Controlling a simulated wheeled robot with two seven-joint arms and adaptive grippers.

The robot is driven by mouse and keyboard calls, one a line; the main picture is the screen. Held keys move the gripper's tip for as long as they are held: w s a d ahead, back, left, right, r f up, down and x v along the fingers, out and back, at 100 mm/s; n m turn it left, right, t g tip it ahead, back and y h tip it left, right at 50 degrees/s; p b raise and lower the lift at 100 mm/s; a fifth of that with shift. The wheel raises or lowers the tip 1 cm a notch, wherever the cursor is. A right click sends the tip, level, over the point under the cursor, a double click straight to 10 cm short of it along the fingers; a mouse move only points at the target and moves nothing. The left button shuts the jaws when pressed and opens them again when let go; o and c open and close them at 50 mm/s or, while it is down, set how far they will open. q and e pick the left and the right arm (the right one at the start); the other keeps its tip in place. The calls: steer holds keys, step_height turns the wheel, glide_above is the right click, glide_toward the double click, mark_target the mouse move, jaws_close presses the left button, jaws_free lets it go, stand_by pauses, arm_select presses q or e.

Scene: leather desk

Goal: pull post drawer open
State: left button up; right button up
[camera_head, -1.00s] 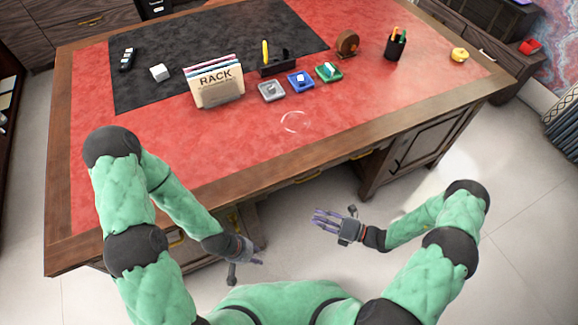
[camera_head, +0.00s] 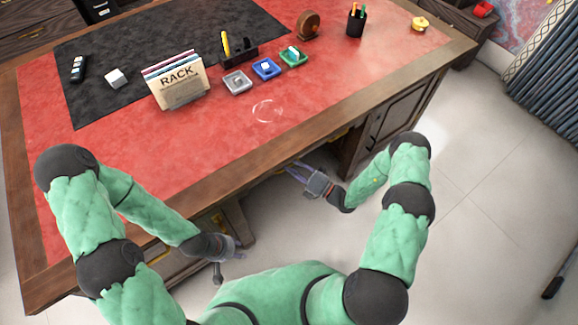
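The wooden desk's front edge (camera_head: 190,203) runs diagonally, with drawer fronts in shadow beneath it. Which one is the post drawer, I cannot tell; I see no drawer standing clearly open. Brass handles show at the left pedestal (camera_head: 217,219) and under the right part of the edge (camera_head: 340,133). My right gripper (camera_head: 294,172) is close under the middle of the desk edge, fingers extended and apart; contact with a handle cannot be made out. My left gripper (camera_head: 237,248) is low beside the left pedestal, fingers small and partly hidden, so its opening is unclear.
The right pedestal (camera_head: 385,125) is shut. Pale floor at right is mostly clear.

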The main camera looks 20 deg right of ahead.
steer(key=shift+x, duration=0.75)
jaws_close()
steer(key=s+d, duration=0.4)
steer(key=s, duration=0.9)
steer(key=s+d+p, duration=0.1)
steer(key=s+d, duration=0.4)
steer(key=s, duration=0.8)
steer(key=shift+d+p, duration=0.25)
steer(key=shift+p, duration=0.05)
jaws_free()
